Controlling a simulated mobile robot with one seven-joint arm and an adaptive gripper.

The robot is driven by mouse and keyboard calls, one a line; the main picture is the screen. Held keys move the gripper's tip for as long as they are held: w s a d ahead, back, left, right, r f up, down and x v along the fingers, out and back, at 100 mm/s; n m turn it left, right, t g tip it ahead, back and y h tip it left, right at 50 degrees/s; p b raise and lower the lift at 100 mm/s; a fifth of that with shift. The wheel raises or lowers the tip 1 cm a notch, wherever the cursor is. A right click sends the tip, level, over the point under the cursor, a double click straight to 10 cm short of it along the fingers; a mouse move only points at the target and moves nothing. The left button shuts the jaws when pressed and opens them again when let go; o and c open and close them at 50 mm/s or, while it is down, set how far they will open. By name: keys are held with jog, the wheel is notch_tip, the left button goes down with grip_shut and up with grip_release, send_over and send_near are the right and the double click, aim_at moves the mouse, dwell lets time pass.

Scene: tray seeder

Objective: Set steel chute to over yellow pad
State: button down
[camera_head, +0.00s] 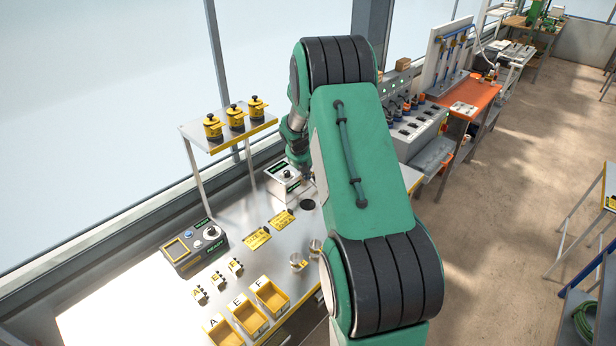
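Two yellow pads or plates with dark markings lie flat on the steel bench, a nearer yellow pad (257,239) and a farther yellow pad (282,218). I cannot make out a steel chute for certain; my green arm covers part of the bench. A pale metal box (283,183) with a dark knob on top and a green-lit label stands behind the pads. My wrist comes down just behind and right of this box. My gripper is largely hidden behind my arm, so its fingers and anything in them cannot be made out.
A control box (195,248) reading READY stands at the left. Nearer are small lettered blocks (217,279) and yellow bins (271,297) marked A, E and F. A raised shelf (228,133) holds yellow pots.

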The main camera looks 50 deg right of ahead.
jog(key=w+d+f+b, duration=0.1)
jog(key=w+d+f, duration=0.1)
jog(key=d+f, duration=0.4)
jog(key=shift+x, duration=1.45)
jog(key=shift+w+a, duration=0.1)
jog(key=shift+w, duration=0.1)
jog(key=shift+s+d+r+p, duration=0.15)
jog(key=shift+d+p, duration=0.1)
jog(key=shift+p, duration=0.15)
jog(key=d+p, duration=0.1)
jog(key=p, duration=0.1)
jog(key=d+p, duration=0.1)
jog(key=shift+s+r+p, duration=0.1)
jog(key=shift+s+p, duration=0.15)
jog(key=shift+p, duration=0.15)
jog(key=shift+d+p, duration=0.85)
jog(key=shift+p, duration=0.2)
jog(key=shift+w+d+f+p, duration=0.2)
jog(key=shift+d+p, duration=0.5)
jog(key=shift+p, duration=0.05)
